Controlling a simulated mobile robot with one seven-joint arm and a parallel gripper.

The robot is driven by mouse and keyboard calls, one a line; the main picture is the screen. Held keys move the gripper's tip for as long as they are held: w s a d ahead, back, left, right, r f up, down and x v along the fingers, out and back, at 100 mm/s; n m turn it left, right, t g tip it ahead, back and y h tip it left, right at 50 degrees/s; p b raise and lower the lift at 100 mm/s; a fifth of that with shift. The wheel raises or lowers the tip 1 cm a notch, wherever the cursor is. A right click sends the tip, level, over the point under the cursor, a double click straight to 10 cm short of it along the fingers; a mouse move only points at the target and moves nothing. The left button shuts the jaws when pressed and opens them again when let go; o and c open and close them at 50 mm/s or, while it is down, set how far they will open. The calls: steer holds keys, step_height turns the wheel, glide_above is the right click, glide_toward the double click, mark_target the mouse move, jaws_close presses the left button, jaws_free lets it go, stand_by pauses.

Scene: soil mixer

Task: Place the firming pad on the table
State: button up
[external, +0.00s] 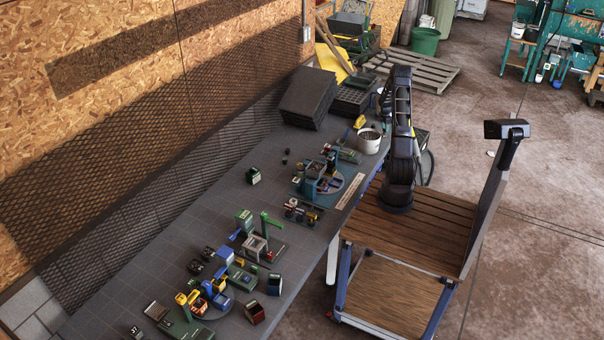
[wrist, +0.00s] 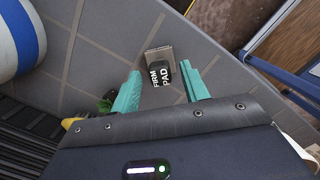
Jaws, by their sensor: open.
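The firming pad (wrist: 158,74) shows in the wrist view as a small dark block lettered "FIRM PAD" with a flat grey-brown plate at its far end. It appears to rest on the grey table (wrist: 107,38). My gripper (wrist: 161,82) has its two teal fingers spread wide, one on each side of the pad, with visible gaps between. Nothing is held. In the external view my arm rises over the table's far end, and the gripper and pad cannot be made out there.
A large white and blue round container (wrist: 15,38) stands at the wrist view's upper left. A small green item lies beside the left finger. In the external view, a white bucket (external: 368,142) stands near the arm, and several small machines fill the table's near part.

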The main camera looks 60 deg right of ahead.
mark_target(382, 134)
step_height(382, 134, up, 10)
steer(key=w+a+r+m, duration=0.2)
steer(key=w+a+r, duration=1)
steer(key=a+r, duration=0.3)
steer(key=w+a+r+m+t, duration=0.1)
steer(key=a+r, duration=0.3)
steer(key=a, duration=0.4)
steer(key=w+a+r+h, duration=0.1)
steer(key=a+r, duration=0.2)
steer(key=a, duration=0.4)
steer(key=w+a+r+m+t, duration=0.15)
steer(key=a+r, duration=0.25)
steer(key=a, duration=0.4)
steer(key=s+a+r+m+t, duration=0.1)
steer(key=s+a+r, duration=0.25)
steer(key=a, duration=0.75)
steer(key=s+a+r+m+t, duration=0.1)
steer(key=s+a+r, duration=0.25)
steer(key=a, duration=0.75)
steer(key=s+a+f+m+t+y, duration=0.1)
steer(key=s+a+f+m+y, duration=0.1)
steer(key=s+a, duration=1.2)
steer(key=shift+s+f, duration=0.35)
steer(key=shift+f, duration=0.05)
steer(key=shift+m, duration=0.25)
